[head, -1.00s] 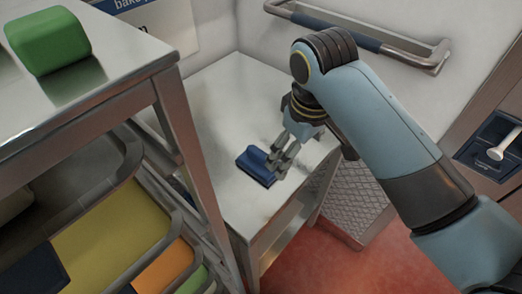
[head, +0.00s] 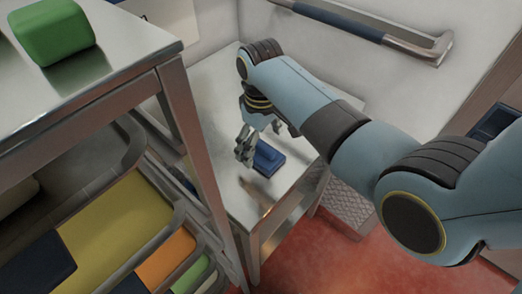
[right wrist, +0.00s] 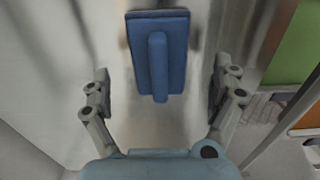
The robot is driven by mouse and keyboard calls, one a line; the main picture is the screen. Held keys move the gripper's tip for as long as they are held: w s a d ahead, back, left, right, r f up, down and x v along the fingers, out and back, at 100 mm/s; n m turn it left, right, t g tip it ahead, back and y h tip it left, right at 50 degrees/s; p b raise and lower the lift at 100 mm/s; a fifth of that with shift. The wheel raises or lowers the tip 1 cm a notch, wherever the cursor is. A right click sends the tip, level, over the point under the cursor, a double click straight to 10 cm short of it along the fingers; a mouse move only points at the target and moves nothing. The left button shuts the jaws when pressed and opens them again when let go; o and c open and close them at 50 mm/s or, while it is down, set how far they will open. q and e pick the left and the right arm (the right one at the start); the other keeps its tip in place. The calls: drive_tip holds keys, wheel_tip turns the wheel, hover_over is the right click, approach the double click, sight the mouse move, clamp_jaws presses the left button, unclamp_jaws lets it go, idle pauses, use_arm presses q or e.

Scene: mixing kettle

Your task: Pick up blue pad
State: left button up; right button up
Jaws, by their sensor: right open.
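The blue pad (head: 266,158) lies on the steel table (head: 215,85) in the head view. It has a flat rectangular base with a raised bar along its middle. My right gripper (head: 246,150) is above the table, just left of the pad in the picture. In the right wrist view the pad (right wrist: 158,55) lies ahead, between the lines of the two spread fingers and beyond their tips. The right gripper (right wrist: 160,92) is open and holds nothing. My left gripper is not in view.
A taller steel rack (head: 165,48) stands at left, with a green block (head: 52,30) on top and coloured boards (head: 115,225) below. A wall rail (head: 340,22) runs behind the table. Red floor (head: 320,255) is at front.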

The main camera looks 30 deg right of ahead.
sight(261, 144)
drive_tip(key=shift+f, duration=1.5)
drive_tip(key=c, duration=1.3)
drive_tip(key=shift+r, duration=0.5)
wheel_tip(261, 144, up, 3)
drive_tip(key=shift+w+f, duration=0.1)
drive_tip(key=d+r+b, duration=0.1)
drive_tip(key=d+r, duration=0.2)
drive_tip(key=d, duration=0.3)
drive_tip(key=w+d+r+b, duration=0.1)
drive_tip(key=d+r, duration=0.3)
drive_tip(key=d, duration=0.1)
drive_tip(key=shift+d+r, duration=0.15)
drive_tip(key=shift+d, duration=0.2)
drive_tip(key=o, duration=0.6)
drive_tip(key=shift+w, duration=0.1)
drive_tip(key=c, duration=0.5)
drive_tip(key=shift+o, duration=0.2)
